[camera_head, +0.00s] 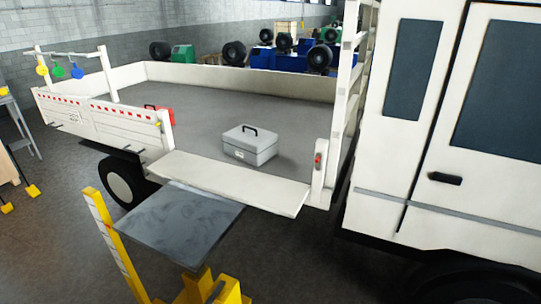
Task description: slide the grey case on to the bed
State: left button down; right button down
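The grey case (250,144) is a closed box with a dark handle on top and a small pale label on its front. It rests upright on the grey truck bed (215,110), just behind the lowered white side flap (230,183). Neither of my grippers shows in the head view, and nothing is touching the case from above.
A grey lift platform (180,223) on a yellow frame stands in front of the flap. A white post (319,170) and the cab (420,130) bound the right. Most of the bed is clear.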

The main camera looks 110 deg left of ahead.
aim_at(255, 147)
jog(key=u, duration=2)
jog(key=i, duration=2.15)
jog(key=u, duration=3.1)
jog(key=i, duration=1.7)
